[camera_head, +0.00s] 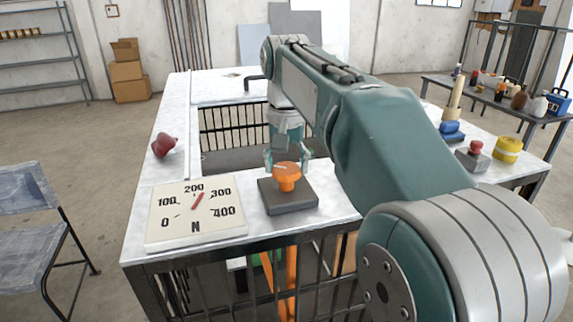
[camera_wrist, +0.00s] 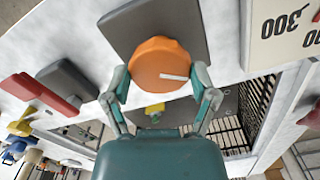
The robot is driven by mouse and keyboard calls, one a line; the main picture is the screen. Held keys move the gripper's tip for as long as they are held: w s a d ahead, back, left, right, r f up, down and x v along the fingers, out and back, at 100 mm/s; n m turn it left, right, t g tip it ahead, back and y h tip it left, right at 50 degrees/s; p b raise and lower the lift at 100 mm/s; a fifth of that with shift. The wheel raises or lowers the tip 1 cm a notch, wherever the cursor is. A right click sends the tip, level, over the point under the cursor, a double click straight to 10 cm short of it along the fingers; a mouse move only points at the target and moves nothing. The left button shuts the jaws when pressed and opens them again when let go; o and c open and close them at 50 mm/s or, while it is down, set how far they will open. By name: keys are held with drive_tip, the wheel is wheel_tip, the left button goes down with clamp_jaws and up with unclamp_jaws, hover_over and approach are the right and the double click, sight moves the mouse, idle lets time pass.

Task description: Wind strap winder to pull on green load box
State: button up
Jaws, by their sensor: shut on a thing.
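The orange strap winder knob (camera_head: 286,176) stands on a dark grey base plate (camera_head: 300,201) on the white bench. My gripper (camera_head: 287,158) reaches down from behind and is shut on the knob, one finger on each side. In the wrist view the round knob (camera_wrist: 160,62) sits between both fingertips, its pale mark pointing right. The dial gauge (camera_head: 195,215) left of the winder has its red needle between 200 and 300. An orange strap (camera_head: 291,285) hangs below the bench. A small green part, probably the load box (camera_head: 256,258), shows beneath; most of it is hidden.
A dark red object (camera_head: 164,145) lies on the left bench edge. A grey box with a red button (camera_head: 473,156) and a yellow roll (camera_head: 508,149) stand on the right. A barred opening (camera_head: 230,130) is behind the winder. A folding chair (camera_head: 40,215) is at left.

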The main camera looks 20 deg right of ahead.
sight(284, 168)
drive_tip(key=shift+f, duration=0.1)
drive_tip(key=o, duration=1)
drive_tip(key=shift+a, duration=0.1)
drive_tip(key=shift+w+a+r, duration=0.1)
drive_tip(key=shift+r, duration=3.65)
